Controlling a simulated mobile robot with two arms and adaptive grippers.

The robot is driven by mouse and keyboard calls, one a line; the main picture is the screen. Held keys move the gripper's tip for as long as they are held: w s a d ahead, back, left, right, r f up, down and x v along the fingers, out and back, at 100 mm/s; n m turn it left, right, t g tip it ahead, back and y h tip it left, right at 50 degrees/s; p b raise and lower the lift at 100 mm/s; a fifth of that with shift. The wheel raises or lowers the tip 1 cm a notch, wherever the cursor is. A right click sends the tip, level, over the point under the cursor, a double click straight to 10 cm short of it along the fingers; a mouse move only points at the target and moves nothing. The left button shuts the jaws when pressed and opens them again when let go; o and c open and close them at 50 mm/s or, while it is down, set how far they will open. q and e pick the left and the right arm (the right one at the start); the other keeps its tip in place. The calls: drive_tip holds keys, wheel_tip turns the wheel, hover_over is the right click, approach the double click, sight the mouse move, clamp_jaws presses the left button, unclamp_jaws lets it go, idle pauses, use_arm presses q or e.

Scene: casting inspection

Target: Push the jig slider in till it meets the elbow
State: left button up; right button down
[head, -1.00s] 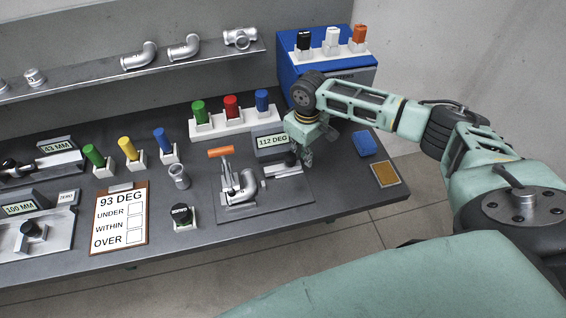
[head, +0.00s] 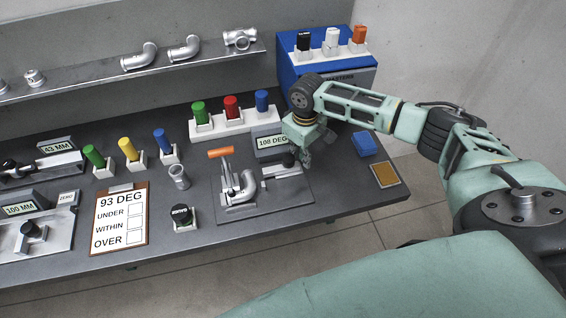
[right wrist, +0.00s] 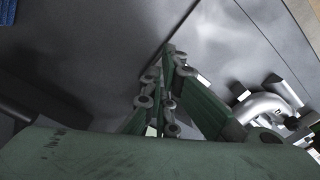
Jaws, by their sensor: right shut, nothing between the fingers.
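The grey elbow (head: 243,188) sits on the jig plate (head: 290,200), beside an orange-handled clamp (head: 220,153); it also shows in the right wrist view (right wrist: 262,104). The jig slider (head: 284,172), a pale bar with a black knob (head: 288,160), lies right of the elbow, apparently with a small gap between them. The jig display (head: 272,142) reads 108 DEG. My right gripper (head: 305,160) is shut and empty, low at the knob's right side; whether it touches is unclear. Its fingers (right wrist: 170,60) also show in the right wrist view. My left gripper is out of view.
A blue block (head: 364,144) and a tan pad (head: 384,175) lie right of the jig. A clipboard (head: 120,218) reading 93 DEG and a black-topped button (head: 181,215) are to the left. Coloured plugs on a white stand (head: 235,123) are behind.

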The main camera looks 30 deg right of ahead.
sight(289, 158)
drive_tip(key=shift+w+a+p, duration=0.25)
drive_tip(key=shift+a+p, duration=0.1)
drive_tip(key=shift+a, duration=0.7)
drive_tip(key=shift+w+a+p, duration=0.2)
drive_tip(key=shift+a+p, duration=0.1)
drive_tip(key=shift+a, duration=0.75)
idle(2.5)
drive_tip(key=shift+d, duration=0.15)
drive_tip(key=shift+s+d+p, duration=0.2)
drive_tip(key=shift+d+p, duration=0.35)
drive_tip(key=shift+d, duration=0.1)
wheel_tip(289, 158, up, 7)
drive_tip(key=p, duration=0.8)
idle(0.3)
